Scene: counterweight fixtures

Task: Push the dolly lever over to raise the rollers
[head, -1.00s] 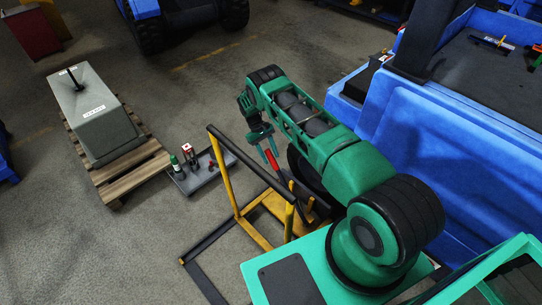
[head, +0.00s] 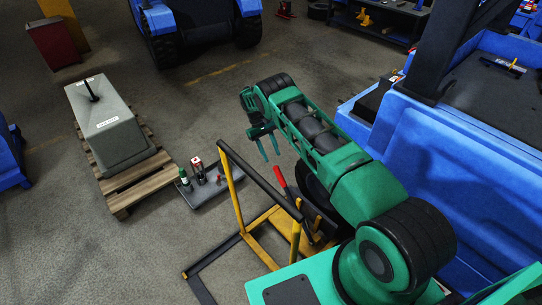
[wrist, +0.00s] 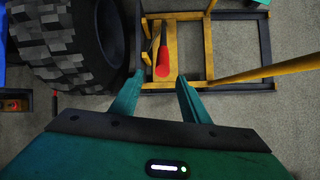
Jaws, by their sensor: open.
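The dolly (head: 262,222) is a yellow and dark steel frame on the floor with upright posts and a dark top bar. Its lever has a red grip (head: 277,177) and stands tilted up beside the wheel. In the wrist view the red grip (wrist: 162,63) points toward the camera, just beyond and between my fingertips. My gripper (head: 269,153) is open and empty, with both green fingers pointing down, a little above and behind the red grip in the head view. It also shows open in the wrist view (wrist: 160,80). The rollers cannot be made out clearly.
A large black tyre (wrist: 72,42) stands close left of the lever in the wrist view. The blue vehicle body (head: 455,165) is to the right. A grey tray (head: 207,190) with small items and a pallet (head: 135,185) bearing a grey block are left. Floor between is clear.

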